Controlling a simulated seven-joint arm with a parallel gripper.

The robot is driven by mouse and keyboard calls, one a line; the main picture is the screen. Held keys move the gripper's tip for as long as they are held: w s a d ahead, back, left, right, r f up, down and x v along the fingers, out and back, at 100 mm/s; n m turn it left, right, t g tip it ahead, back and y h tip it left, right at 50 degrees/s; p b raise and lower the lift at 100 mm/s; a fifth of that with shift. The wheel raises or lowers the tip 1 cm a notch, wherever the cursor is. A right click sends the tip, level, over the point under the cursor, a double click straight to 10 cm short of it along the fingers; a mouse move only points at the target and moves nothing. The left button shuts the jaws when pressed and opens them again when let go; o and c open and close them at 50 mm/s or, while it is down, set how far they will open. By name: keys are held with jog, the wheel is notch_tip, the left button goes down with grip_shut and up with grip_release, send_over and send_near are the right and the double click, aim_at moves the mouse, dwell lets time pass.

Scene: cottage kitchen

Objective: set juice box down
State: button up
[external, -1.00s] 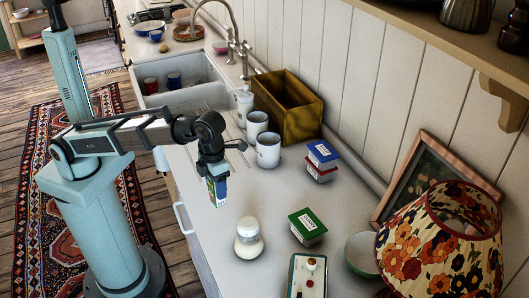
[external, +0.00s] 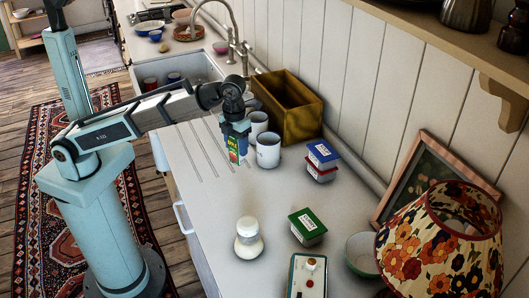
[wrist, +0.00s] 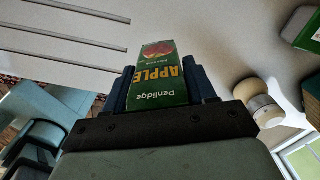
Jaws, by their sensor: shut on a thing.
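The juice box (external: 233,150) is a small green carton with a red patch. In the wrist view the juice box (wrist: 163,75) shows its "APPLE" label between two dark fingers. My gripper (external: 235,136) is shut on it from above and points down. In the external view the box is close to the left side of two white mugs. I cannot tell whether its bottom touches the counter (external: 190,210).
The white mugs (external: 268,151) stand in front of a wooden crate (external: 300,118). Stacked blue-lidded and red tubs (external: 321,160) are to the right. A cream-lidded jar (external: 248,240) and a green-lidded tub (external: 307,226) stand nearer. The counter between the box and jar is clear.

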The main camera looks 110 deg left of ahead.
jog(key=s+a+f+n, duration=0.1)
jog(key=s+a+n, duration=0.1)
jog(key=s+a, duration=0.55)
jog(key=s+a+n, duration=0.2)
jog(key=s+a, duration=0.2)
jog(key=a, duration=0.6)
jog(key=shift+s+d+f, duration=0.2)
jog(key=shift+f, duration=1.3)
jog(key=shift+s+d+f, duration=0.25)
jog(key=shift+f, duration=1.2)
jog(key=shift+s+d+f, duration=0.2)
jog(key=shift+f, duration=1.3)
jog(key=shift+f, duration=0.1)
jog(key=o, duration=1.2)
jog(key=shift+r, duration=3.85)
